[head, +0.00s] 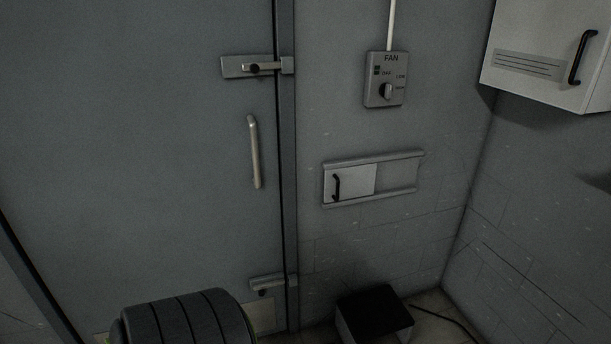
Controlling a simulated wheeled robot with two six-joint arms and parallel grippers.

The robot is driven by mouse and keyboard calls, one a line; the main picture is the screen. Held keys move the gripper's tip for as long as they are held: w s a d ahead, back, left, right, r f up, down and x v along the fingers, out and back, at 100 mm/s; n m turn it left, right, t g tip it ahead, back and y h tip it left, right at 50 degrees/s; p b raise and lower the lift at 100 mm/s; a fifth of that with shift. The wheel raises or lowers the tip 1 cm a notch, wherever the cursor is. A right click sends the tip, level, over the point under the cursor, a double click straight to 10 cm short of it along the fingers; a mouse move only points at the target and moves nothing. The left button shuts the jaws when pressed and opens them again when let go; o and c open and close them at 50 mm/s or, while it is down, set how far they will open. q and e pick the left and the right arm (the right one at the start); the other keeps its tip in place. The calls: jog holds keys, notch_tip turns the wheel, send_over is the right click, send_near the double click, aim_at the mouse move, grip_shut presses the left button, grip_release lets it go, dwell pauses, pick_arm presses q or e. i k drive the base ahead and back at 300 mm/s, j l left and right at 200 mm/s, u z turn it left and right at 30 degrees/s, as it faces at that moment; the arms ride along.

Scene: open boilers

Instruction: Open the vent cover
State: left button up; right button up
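The likely vent cover (354,184) is a pale flat sliding panel on the wall, right of the door. It sits at the left end of a horizontal frame with an upper and a lower rail (389,157). A dark upright handle (336,187) is at the panel's left edge. The right part of the frame (397,176) shows a plain grey surface. Any opening behind the panel is hidden. Neither of my grippers is in the head view, and nothing touches the panel.
A grey door (160,130) has a bar handle (254,152), an upper bolt (258,67) and a lower bolt (272,283). A FAN switch box (386,79) is above the panel. A white cabinet (545,50) juts out upper right. A dark-topped box (376,310) stands below.

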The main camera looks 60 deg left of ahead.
aim_at(356, 181)
jog(key=u, duration=1.6)
